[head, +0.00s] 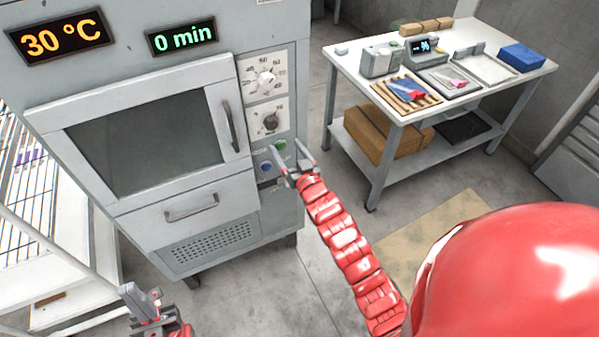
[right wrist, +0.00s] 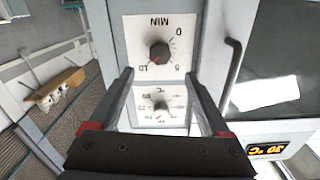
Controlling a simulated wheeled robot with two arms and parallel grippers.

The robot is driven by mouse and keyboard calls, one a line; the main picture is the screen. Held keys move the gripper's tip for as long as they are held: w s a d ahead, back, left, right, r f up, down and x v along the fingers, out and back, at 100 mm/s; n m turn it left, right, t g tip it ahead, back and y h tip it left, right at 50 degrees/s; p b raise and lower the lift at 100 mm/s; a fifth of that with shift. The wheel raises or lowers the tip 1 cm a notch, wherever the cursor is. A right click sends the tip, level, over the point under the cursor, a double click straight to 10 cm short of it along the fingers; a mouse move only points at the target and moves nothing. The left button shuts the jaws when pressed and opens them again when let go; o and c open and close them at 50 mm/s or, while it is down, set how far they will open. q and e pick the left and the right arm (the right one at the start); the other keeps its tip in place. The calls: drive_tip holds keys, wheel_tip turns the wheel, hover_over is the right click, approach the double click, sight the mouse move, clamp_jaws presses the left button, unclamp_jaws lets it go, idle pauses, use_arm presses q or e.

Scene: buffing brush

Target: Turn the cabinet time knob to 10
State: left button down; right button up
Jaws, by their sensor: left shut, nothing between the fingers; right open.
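The grey cabinet (head: 85,215) shows "30 °C" on one display (head: 60,39) and "0 min" on the other (head: 182,37). The dark round time knob (head: 270,123) is on the lower dial plate. In the right wrist view the time knob (right wrist: 159,53) appears upside down on its MIN plate, marked 0, 5 and 10. A red mark lies near the 10; I cannot tell where the pointer is. My right gripper (head: 284,150) is open and empty, below the knob in the head view. Its fingers (right wrist: 160,75) flank the dials, apart from the knob. My left gripper (head: 141,297) is shut and empty, low at the left.
The white temperature knob (head: 266,77) is above the time knob. A green button (head: 279,145) and a blue button (head: 266,166) are below. The door handle (head: 228,126) stands out left of the dials. A white worktable (head: 345,62) with equipment stands right.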

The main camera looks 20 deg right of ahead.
drive_tip(key=s+b, duration=0.2)
drive_tip(key=s, duration=0.5)
drive_tip(key=shift+s, duration=0.4)
drive_tip(key=shift+d, duration=0.1)
